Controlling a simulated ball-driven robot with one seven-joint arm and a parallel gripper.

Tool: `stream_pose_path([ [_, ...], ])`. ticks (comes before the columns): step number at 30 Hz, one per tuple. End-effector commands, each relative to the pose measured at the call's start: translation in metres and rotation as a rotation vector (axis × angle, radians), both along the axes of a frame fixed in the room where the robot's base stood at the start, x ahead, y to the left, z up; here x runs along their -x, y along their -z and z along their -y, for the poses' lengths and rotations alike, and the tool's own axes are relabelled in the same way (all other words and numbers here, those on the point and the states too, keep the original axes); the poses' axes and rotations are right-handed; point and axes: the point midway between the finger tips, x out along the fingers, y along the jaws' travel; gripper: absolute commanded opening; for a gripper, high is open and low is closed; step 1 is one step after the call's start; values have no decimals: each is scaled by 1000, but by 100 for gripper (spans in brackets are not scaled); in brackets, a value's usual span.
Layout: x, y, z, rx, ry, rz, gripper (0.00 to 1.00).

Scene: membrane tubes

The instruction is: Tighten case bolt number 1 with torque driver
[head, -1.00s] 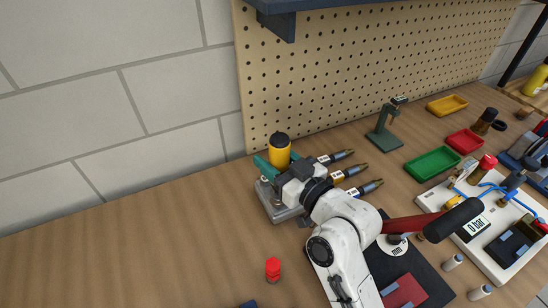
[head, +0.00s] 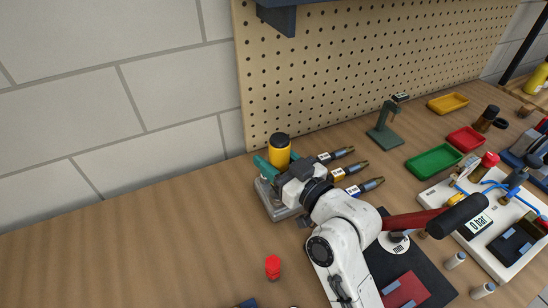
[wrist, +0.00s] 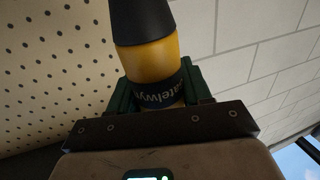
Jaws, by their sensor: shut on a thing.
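A yellow cylindrical tool with a black top (head: 279,152), seemingly the torque driver, stands upright between the green fingers of my gripper (head: 278,162). In the wrist view the gripper (wrist: 160,98) is shut around its dark lettered band, and the yellow body (wrist: 152,60) leans slightly in the picture. A grey metal block (head: 268,197), perhaps the case, lies below the gripper, partly covered by my wrist. The tool's lower end is hidden, so I cannot tell whether it touches a bolt. No case bolt can be made out.
Several labelled metal-tipped cylinders (head: 345,172) lie right of the gripper. A green stand (head: 385,130), a green tray (head: 433,161) and a white board (head: 490,240) are further right. A red-capped item (head: 272,266) stands in front. The pegboard (head: 370,65) rises behind. The left bench is clear.

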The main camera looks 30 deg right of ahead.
Motion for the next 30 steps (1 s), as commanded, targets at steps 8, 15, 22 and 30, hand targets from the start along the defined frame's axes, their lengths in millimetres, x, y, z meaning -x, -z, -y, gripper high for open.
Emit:
stream_pose_path([
  [8, 0, 2, 0, 0, 0, 3, 12],
  [15, 0, 5, 0, 0, 0, 3, 12],
  [22, 0, 8, 0, 0, 0, 1, 12],
  [30, 0, 9, 0, 0, 0, 0, 12],
])
